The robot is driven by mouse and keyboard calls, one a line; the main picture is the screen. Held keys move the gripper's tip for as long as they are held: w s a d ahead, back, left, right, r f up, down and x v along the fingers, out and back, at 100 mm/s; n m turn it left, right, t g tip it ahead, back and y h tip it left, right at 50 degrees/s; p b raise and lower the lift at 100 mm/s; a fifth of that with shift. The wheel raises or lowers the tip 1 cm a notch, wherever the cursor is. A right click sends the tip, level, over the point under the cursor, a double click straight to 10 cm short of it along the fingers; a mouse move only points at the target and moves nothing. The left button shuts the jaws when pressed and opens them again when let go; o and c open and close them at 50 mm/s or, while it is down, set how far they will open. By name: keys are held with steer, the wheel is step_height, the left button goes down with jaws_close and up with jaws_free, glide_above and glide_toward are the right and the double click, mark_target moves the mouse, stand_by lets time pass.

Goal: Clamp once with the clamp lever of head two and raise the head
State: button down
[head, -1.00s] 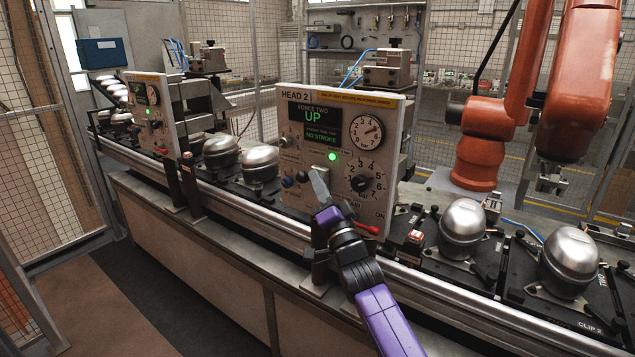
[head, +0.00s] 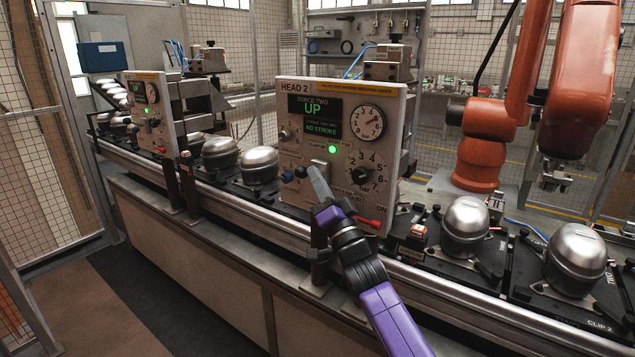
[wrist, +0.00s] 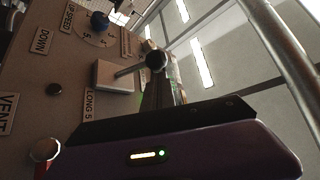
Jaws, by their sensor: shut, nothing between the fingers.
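The head two panel (head: 350,100) is a pale upright box; its screen (head: 316,118) reads "FORCE TWO UP" and "NO STROKE". In the wrist view, a lever with a black ball knob (wrist: 156,61) sticks out of a pale block (wrist: 115,75) beside a "LONG" label. In the head view the black knob (head: 300,171) shows just left of my gripper's tip. My gripper (head: 317,180) is shut and empty, in front of the panel's lower part. In the wrist view its dark fingers (wrist: 158,95) end close to the ball; whether they touch it I cannot tell.
A green lamp (head: 332,149) is lit on the panel. A blue knob (head: 287,176) and a red handle (head: 370,223) sit near my gripper. Steel compressor domes (head: 465,225) stand on pallets along the conveyor. An orange robot arm (head: 485,140) stands behind.

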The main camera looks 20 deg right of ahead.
steer(key=shift+a+f+n+y+b, duration=0.1)
steer(key=shift+f+n+y+b, duration=0.65)
steer(key=shift+n+y+b, duration=0.8)
steer(key=shift+a+f+n+y+b, duration=0.1)
steer(key=shift+f+n+y+b, duration=0.6)
steer(key=shift+b, duration=1.5)
steer(key=shift+f+n+y+b, duration=0.85)
steer(key=shift+n+b, duration=0.8)
steer(key=shift+b, duration=0.25)
steer(key=shift+f, duration=0.15)
